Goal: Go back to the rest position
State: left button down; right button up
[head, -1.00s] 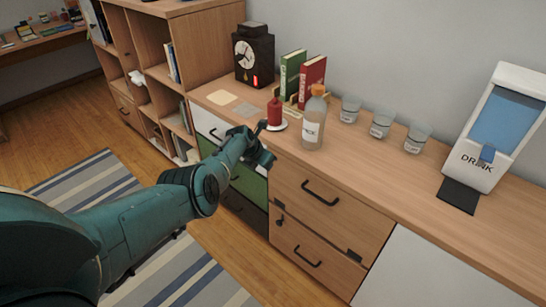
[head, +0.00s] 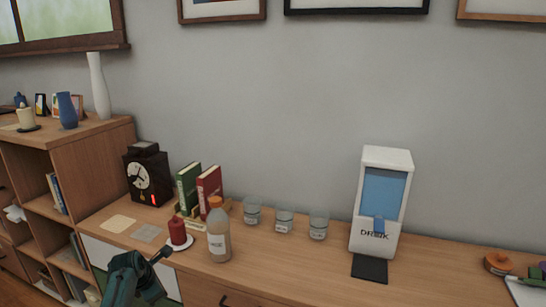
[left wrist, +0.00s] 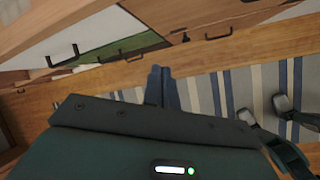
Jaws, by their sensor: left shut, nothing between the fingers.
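My left gripper (head: 160,258) is at the lower left of the head view, in front of the sideboard's front edge. In the left wrist view its fingers (left wrist: 160,84) are together with nothing between them, above the striped rug and wooden floor. The red candle (head: 177,232) stands upright on a small white plate just beyond the gripper, and I cannot tell the exact gap. The orange-capped bottle (head: 219,240) stands upright to the right of the candle. My right gripper is in neither view.
The sideboard top (head: 300,260) holds a dark clock (head: 148,178), green and red books (head: 209,187), three small jars (head: 284,221) and a white drink dispenser (head: 381,202). A shelf unit (head: 95,160) stands left. The striped rug (left wrist: 230,90) lies below.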

pick_arm(q)
jog(key=s+d+f+m+g+y, duration=0.1)
jog(key=s+d+f+m+y, duration=0.15)
jog(key=s+m, duration=1.5)
jog(key=s+d+r+m+h, duration=0.1)
jog(key=s+d+r+m, duration=0.2)
jog(key=s, duration=0.4)
jog(key=s+d+r+m+h, duration=0.1)
jog(key=s+d+m, duration=0.3)
jog(key=s, duration=0.3)
jog(key=s+d+r+m+h, duration=0.1)
jog(key=s+d+r+m, duration=0.25)
jog(key=s, duration=0.45)
jog(key=w+d+f+m+t+h, duration=0.1)
jog(key=w+d+f+t+h, duration=0.1)
jog(key=w+d+f+t, duration=0.3)
jog(key=shift+w+d+f+t, duration=0.4)
jog(key=shift+f+t, duration=0.1)
jog(key=shift+f, duration=1.15)
jog(key=shift+h, duration=0.25)
